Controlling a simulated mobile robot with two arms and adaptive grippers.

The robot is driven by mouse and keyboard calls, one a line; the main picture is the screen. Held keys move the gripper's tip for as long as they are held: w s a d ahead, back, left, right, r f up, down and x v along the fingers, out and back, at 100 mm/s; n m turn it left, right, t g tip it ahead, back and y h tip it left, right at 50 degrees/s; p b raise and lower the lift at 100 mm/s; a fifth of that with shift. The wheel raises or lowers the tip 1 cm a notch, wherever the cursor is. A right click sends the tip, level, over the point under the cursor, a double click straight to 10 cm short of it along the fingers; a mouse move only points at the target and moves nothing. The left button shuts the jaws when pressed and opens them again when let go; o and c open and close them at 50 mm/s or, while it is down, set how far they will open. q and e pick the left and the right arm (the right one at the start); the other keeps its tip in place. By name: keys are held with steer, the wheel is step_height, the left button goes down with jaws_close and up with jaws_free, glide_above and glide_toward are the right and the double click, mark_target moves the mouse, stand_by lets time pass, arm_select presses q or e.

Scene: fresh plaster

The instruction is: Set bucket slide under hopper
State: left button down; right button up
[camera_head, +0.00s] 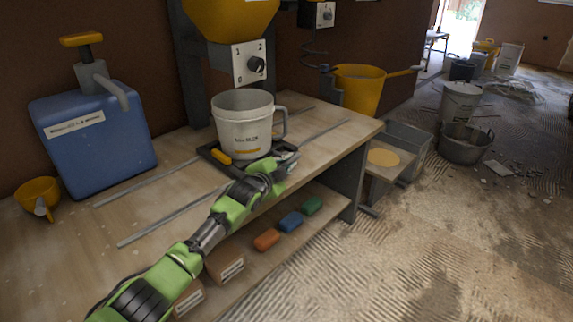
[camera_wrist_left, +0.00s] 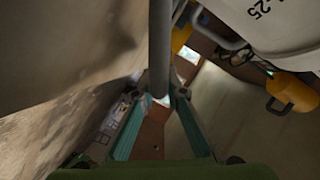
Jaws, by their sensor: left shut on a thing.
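A white bucket (camera_head: 240,128) with a side handle stands upright on a dark bucket slide (camera_head: 208,151) with a yellow lever (camera_head: 221,156). The slide sits on the workbench between two metal rails. The yellow hopper (camera_head: 230,14) hangs above the bucket, with a white dial panel (camera_head: 249,63) on its front. My left gripper (camera_head: 283,166) is at the front right of the slide. In the left wrist view its fingers (camera_wrist_left: 165,97) close around a grey bar (camera_wrist_left: 160,45), apparently the slide's handle. The bucket's side (camera_wrist_left: 275,25) shows beside it. My right gripper is not in view.
A blue canister (camera_head: 95,142) and a small yellow scoop (camera_head: 38,193) stand at the bench's left. A yellow bucket (camera_head: 360,90) is beyond the bench's right end.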

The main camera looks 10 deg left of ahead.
arm_select(q)
steer(key=c, duration=2)
jaws_free()
steer(key=shift+c, duration=0.2)
steer(key=v, duration=1.2)
steer(key=shift+f, duration=0.1)
